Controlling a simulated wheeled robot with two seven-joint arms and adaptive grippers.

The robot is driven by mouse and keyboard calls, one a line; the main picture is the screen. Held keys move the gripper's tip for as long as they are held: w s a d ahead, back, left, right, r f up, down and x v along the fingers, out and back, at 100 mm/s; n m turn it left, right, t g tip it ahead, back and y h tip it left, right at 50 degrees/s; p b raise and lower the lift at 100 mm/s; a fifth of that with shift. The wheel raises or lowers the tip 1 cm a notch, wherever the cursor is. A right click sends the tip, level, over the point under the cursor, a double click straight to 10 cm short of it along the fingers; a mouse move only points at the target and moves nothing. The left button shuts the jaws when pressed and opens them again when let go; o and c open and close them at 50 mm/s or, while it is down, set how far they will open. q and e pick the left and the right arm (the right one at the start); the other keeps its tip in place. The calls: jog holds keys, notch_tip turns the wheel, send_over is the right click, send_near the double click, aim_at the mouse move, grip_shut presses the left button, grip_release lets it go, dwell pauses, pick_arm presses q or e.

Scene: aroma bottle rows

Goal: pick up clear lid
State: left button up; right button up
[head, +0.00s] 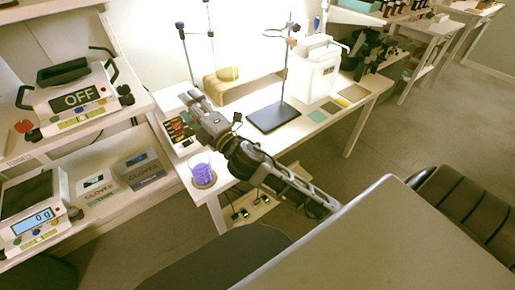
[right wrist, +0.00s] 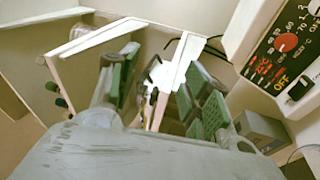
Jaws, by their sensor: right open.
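I cannot make out a clear lid for certain in either view. My right gripper (head: 191,98) reaches over the white table from the lower right in the head view. Its jaws are open and empty. In the right wrist view the two green-padded fingers (right wrist: 160,85) stand apart, with nothing held between them. A clear beaker of purple liquid (head: 201,172) stands on a round coaster at the table's front left corner, nearer than the gripper. A faint clear curved rim (right wrist: 300,153) shows at the lower right of the right wrist view; I cannot tell what it belongs to. My left gripper is not in view.
A device with dials (right wrist: 287,45) and an OFF display is close at the upper right of the wrist view. A stand with a black base (head: 273,117), a wooden block (head: 222,88) and a white container (head: 313,72) stand behind the arm. Scales (head: 38,215) are at left.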

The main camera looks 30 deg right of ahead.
jog(key=s+a+r+n+g+y, duration=0.1)
jog(key=s+a+r+n+y, duration=0.1)
jog(key=a+r+n+y, duration=0.55)
jog(key=s+a+f+n+g+y, duration=0.2)
jog(key=a+f+n+g+y, duration=0.15)
jog(key=n+g, duration=0.55)
jog(key=s+a+f+n+g+y, duration=0.2)
jog(key=s+a+n+g+y, duration=0.15)
jog(key=n, duration=1.05)
jog(key=w+d+f+n+g+h, duration=0.3)
jog(key=d+f+n+g+h, duration=0.2)
jog(key=d+f+n+h, duration=0.7)
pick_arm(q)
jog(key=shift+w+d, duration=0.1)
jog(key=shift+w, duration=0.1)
pick_arm(e)
jog(key=w+d+f+h, duration=0.1)
jog(key=d+h, duration=0.7)
jog(key=d, duration=1.3)
jog(key=shift+w+d+f+m+g+h, duration=0.15)
jog(key=shift+w+d+m+g+h, duration=0.2)
jog(key=shift+w, duration=0.2)
